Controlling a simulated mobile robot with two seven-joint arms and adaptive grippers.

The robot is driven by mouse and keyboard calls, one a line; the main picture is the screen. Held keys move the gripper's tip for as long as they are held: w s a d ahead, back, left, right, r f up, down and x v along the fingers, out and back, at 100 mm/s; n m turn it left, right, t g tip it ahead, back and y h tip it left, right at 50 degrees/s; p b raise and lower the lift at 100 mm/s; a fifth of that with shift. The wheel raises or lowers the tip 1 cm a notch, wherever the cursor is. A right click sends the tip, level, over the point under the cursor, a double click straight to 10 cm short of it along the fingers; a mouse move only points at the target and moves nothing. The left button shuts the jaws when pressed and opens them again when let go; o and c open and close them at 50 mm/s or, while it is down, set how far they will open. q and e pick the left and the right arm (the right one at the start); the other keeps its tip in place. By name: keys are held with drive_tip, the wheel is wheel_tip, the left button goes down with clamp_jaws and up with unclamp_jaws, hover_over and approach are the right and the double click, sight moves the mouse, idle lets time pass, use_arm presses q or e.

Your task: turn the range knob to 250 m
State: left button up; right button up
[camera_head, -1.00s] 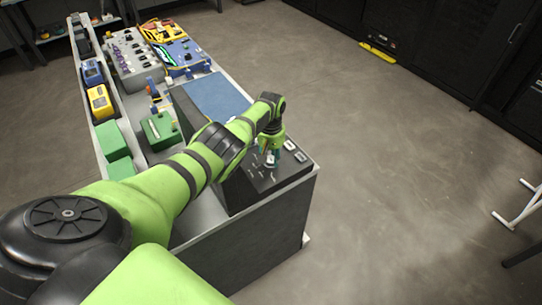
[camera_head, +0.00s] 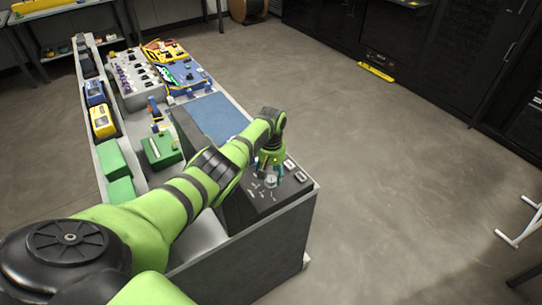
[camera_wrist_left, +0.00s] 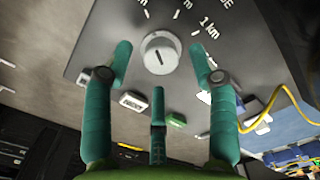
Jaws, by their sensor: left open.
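The range knob (camera_wrist_left: 160,52) is a round silver-white knob with a dark pointer line, on a dark panel (camera_wrist_left: 110,35). In the left wrist view, printed marks with "m" and "1 km" lie around it; the other numbers are cut off, and I cannot tell which mark the pointer meets. My left gripper (camera_wrist_left: 161,65) is open, with one green finger on each side of the knob and a gap to each. In the head view the left gripper (camera_head: 270,171) points down over the panel, with the knob (camera_head: 271,181) just below it. My right gripper is not in view.
White and green buttons (camera_wrist_left: 176,121) sit near the fingers on the panel, and a yellow cable (camera_wrist_left: 285,95) curves at the right. A blue mat (camera_head: 218,115), green box (camera_head: 161,150) and other instruments (camera_head: 135,77) stand farther along the bench.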

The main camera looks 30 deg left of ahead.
sight(271, 178)
use_arm(q)
wheel_tip(271, 178, up, 10)
drive_tip(key=shift+r, duration=0.25)
drive_tip(key=shift+s+f, duration=0.1)
idle(0.5)
